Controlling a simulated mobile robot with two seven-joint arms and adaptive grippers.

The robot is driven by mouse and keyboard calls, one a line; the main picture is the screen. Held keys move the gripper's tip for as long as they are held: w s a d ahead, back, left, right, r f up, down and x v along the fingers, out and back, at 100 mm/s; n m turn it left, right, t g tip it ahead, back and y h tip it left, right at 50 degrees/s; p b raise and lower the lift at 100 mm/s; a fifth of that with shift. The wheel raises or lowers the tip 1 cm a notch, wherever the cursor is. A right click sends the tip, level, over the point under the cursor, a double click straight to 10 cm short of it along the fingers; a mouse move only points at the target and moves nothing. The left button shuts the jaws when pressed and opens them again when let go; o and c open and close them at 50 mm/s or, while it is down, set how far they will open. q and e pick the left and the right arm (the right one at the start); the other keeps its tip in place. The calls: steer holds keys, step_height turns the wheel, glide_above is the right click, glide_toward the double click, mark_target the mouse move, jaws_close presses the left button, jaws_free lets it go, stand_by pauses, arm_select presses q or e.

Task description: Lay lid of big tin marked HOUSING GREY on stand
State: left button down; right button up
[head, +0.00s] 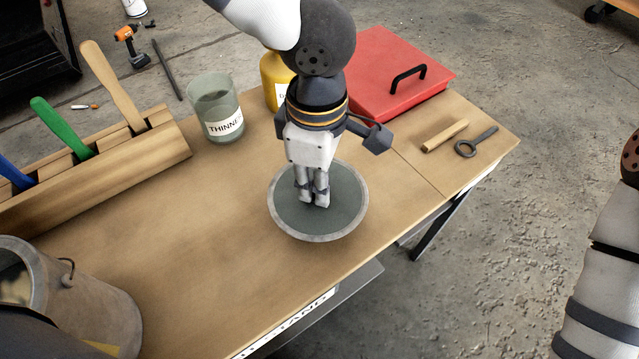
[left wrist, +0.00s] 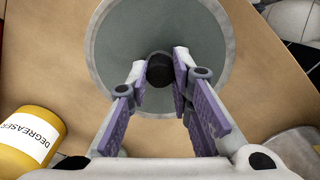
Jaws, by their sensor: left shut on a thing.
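A round grey-green lid with a pale rim (head: 342,215) lies level at the bench's front edge; I cannot tell whether it touches the wood or hangs just above it. My left gripper (head: 320,203) points down at its middle. In the left wrist view the fingers (left wrist: 160,72) are closed around a dark knob (left wrist: 160,70) on the lid (left wrist: 205,50). A grey metal tin (head: 90,315) with an open top stands at the lower left, partly cut off; no HOUSING GREY marking shows. My right gripper is out of view.
On the wooden bench (head: 200,250) stand a THINNER jar (head: 215,105), a yellow bottle (head: 275,75), reading DEGREASER in the left wrist view (left wrist: 30,140), a red box (head: 390,75) and a brush rack (head: 150,165). A partly hidden sign ending in STAND (head: 295,315) is on the front.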

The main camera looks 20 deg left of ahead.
arm_select(q)
steer(key=f, duration=0.4)
steer(key=shift+w+a+b, duration=0.15)
steer(key=shift+w+b, duration=0.15)
steer(key=shift+r, duration=0.2)
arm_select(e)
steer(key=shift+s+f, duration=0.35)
arm_select(q)
steer(key=shift+f, duration=0.1)
steer(key=c, duration=1.4)
jaws_free()
steer(key=shift+c, duration=0.2)
step_height(320, 180, up, 12)
steer(key=shift+r+p, duration=0.15)
steer(key=shift+p, duration=0.75)
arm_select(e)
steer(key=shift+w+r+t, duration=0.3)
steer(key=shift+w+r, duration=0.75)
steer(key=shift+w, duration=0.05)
arm_select(q)
steer(key=shift+s, duration=0.1)
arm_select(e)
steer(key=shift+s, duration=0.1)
